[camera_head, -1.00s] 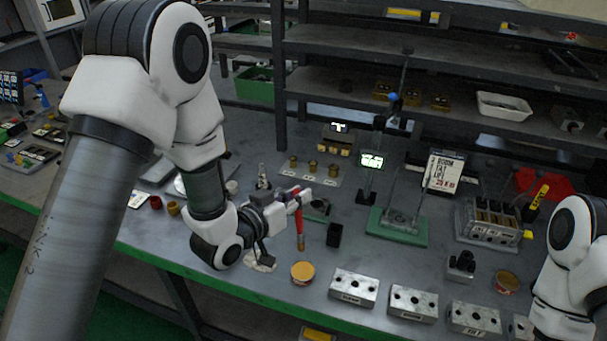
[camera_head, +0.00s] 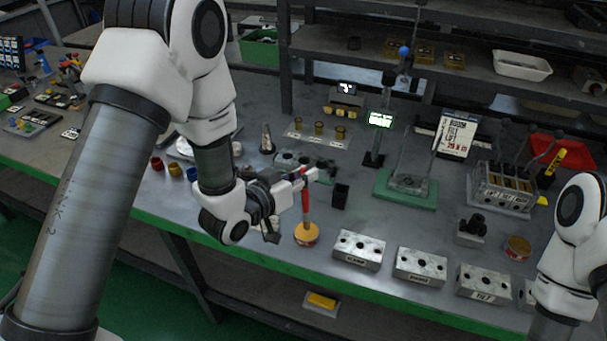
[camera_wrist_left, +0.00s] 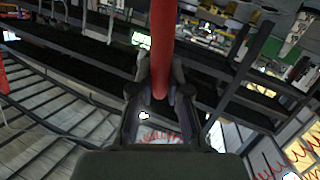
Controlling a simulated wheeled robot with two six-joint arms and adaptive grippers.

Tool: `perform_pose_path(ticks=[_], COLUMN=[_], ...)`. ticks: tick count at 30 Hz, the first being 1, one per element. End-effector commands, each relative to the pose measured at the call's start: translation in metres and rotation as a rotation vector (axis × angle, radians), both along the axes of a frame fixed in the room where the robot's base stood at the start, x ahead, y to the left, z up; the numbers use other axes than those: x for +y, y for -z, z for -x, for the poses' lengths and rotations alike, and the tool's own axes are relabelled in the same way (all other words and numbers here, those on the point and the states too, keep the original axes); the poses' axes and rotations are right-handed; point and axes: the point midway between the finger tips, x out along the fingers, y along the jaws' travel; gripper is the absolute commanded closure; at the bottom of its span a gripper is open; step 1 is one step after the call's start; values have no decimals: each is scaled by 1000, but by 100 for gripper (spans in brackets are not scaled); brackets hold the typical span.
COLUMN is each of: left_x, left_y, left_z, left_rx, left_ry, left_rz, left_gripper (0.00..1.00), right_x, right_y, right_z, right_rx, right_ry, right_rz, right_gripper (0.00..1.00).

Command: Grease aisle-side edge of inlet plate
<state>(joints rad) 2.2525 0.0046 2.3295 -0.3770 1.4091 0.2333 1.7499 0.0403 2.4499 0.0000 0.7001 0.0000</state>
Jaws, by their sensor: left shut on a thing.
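My left gripper (camera_head: 302,180) is shut on a brush (camera_head: 305,203) with a red handle, held roughly upright. The handle also shows between the fingers in the left wrist view (camera_wrist_left: 162,50). The brush's tip is at the round tin (camera_head: 307,240) of orange-yellow grease; I cannot tell how deep it reaches. Several metal blocks with dark holes stand in a row at the front edge: a left one (camera_head: 358,250), a middle one (camera_head: 420,266) and one further right (camera_head: 484,283). Their labels are too small to read, so I cannot tell which is the inlet plate. My right gripper is out of view.
A black cup (camera_head: 340,195) stands just right of the brush. A green-based fixture (camera_head: 405,186) and a valve block with levers (camera_head: 502,190) stand behind the blocks. Another round tin (camera_head: 517,247) is at the right. My right arm covers the right front corner.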

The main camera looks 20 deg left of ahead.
Motion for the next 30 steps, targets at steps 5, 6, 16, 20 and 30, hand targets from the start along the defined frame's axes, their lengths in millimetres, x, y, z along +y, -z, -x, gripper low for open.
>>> perform_pose_path(ticks=[5, 6, 16, 20, 30], left_x=[0, 0, 0, 0, 0], left_y=[0, 0, 3, 4, 8], left_z=[0, 0, 0, 0, 0], left_rx=[0, 0, 0, 0, 0], left_ry=[0, 0, 0, 0, 0], left_rz=[0, 0, 0, 0, 0], left_gripper=[100, 100, 100, 100, 100], right_x=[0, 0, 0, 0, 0], right_y=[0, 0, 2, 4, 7], right_z=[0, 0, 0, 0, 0], right_rx=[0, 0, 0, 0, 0], right_ry=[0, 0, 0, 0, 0], right_rz=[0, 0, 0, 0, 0], right_gripper=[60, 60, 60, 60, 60])
